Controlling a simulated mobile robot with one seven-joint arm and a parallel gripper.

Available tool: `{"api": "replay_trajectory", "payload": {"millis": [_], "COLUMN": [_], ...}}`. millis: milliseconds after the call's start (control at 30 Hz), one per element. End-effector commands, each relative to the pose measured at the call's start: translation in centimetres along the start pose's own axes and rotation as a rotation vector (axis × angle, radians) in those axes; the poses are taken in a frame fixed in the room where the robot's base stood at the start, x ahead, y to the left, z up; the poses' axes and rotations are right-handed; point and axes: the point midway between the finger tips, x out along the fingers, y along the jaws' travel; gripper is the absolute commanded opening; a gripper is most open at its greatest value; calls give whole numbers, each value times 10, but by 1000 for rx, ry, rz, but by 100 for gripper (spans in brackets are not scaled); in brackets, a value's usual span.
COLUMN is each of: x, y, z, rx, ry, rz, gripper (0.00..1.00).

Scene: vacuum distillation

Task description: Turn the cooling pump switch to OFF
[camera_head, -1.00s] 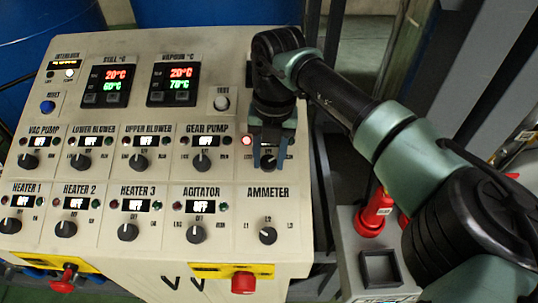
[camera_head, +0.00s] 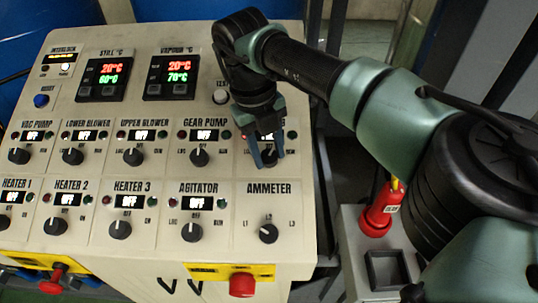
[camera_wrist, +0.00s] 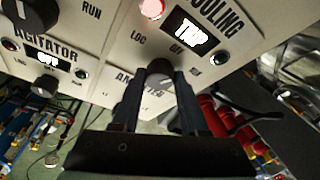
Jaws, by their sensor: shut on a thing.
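The cooling pump switch is a dark round knob (camera_wrist: 160,68) under a label reading "COOLING", with LOC, OFF and RUN marks around it. Its display (camera_wrist: 190,33) appears to read "TRIP", and a red lamp (camera_wrist: 152,9) beside it is lit. My gripper (camera_wrist: 161,80) is shut on the knob, one finger on each side. In the head view, my gripper (camera_head: 267,160) reaches down onto this knob at the right end of the upper switch row. My fingers and wrist hide most of the knob and part of its label there. The exact knob setting is hard to read.
The gear pump knob (camera_head: 199,157) is left of my gripper, and the ammeter knob (camera_head: 268,234) is below it. A red emergency button (camera_head: 377,212) stands on a grey box at the right. Another red knob (camera_head: 242,285) is on the panel's front.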

Motion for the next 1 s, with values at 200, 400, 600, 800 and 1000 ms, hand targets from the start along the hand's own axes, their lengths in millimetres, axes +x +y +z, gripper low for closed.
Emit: {"api": "replay_trajectory", "payload": {"millis": [200,400,600,800,1000], "x": [1,0,0,-1,-2], "y": [2,2,3,3,3], "z": [2,2,2,2,2], "rx": [-180,-308,-391,-431,-440], "ry": [2,7,10,11,10], "rz": [-74,-125,-156,-172,-176], "gripper": [0,0,0,0,0]}}
